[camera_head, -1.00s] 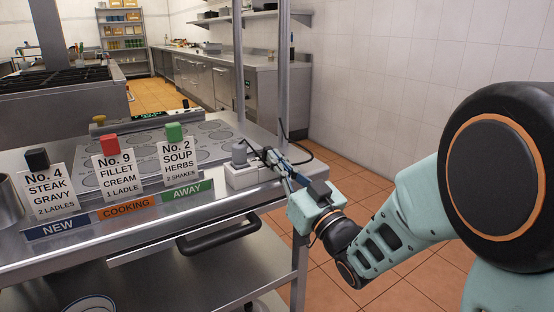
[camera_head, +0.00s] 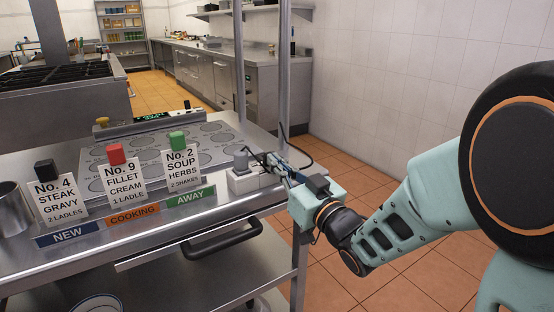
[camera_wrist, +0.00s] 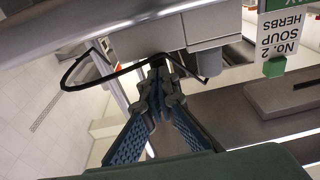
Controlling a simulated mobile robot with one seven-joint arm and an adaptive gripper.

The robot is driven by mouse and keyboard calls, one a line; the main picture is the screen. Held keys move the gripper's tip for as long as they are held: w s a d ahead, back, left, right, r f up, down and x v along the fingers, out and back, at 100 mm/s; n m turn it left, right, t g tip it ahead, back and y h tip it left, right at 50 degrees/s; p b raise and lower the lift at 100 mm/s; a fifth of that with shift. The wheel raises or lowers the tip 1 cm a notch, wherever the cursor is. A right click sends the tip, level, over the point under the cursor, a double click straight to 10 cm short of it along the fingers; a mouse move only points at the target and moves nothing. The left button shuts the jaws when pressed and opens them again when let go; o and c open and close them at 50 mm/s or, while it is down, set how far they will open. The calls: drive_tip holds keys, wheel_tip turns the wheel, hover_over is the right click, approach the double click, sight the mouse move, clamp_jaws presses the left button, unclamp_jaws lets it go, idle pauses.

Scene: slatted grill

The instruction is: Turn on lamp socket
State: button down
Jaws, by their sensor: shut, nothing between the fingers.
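The socket (camera_head: 250,181) is a pale block on the right end of the metal counter. A grey plug-like piece (camera_head: 241,161) stands on its left part. My gripper (camera_head: 269,160) reaches in from the right, with its fingertips at the socket's right end. In the wrist view the two blue fingers (camera_wrist: 158,82) meet at the tips, shut and empty. The socket's grey block (camera_wrist: 150,35) is just beyond them there, with the plug-like piece (camera_wrist: 210,62) to their right. The fingers hide part of the socket's right end, and I cannot tell whether they touch it.
A black cable (camera_wrist: 78,62) loops beside the socket. Order cards stand to its left, the nearest being the No. 2 soup card (camera_head: 183,168). A metal post (camera_head: 284,80) rises behind my gripper. The floor (camera_head: 400,290) to the right is clear.

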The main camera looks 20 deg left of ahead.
drive_tip(key=shift+w+a+r+g+h+p, duration=0.15)
drive_tip(key=shift+r+g+h+p, duration=0.3)
drive_tip(key=shift+p, duration=1.15)
drive_tip(key=shift+w+a+r+g+h+p, duration=0.1)
drive_tip(key=shift+r+g+h+p, duration=0.3)
drive_tip(key=shift+p, duration=1.15)
drive_tip(key=shift+w+a+r+g+h+p, duration=0.2)
drive_tip(key=shift+h+p, duration=0.45)
drive_tip(key=shift+p, duration=0.5)
drive_tip(key=shift+a+f+g+p, duration=0.1)
drive_tip(key=shift+f+g+p, duration=0.1)
drive_tip(key=shift+g+p, duration=0.25)
drive_tip(key=shift+w, duration=0.1)
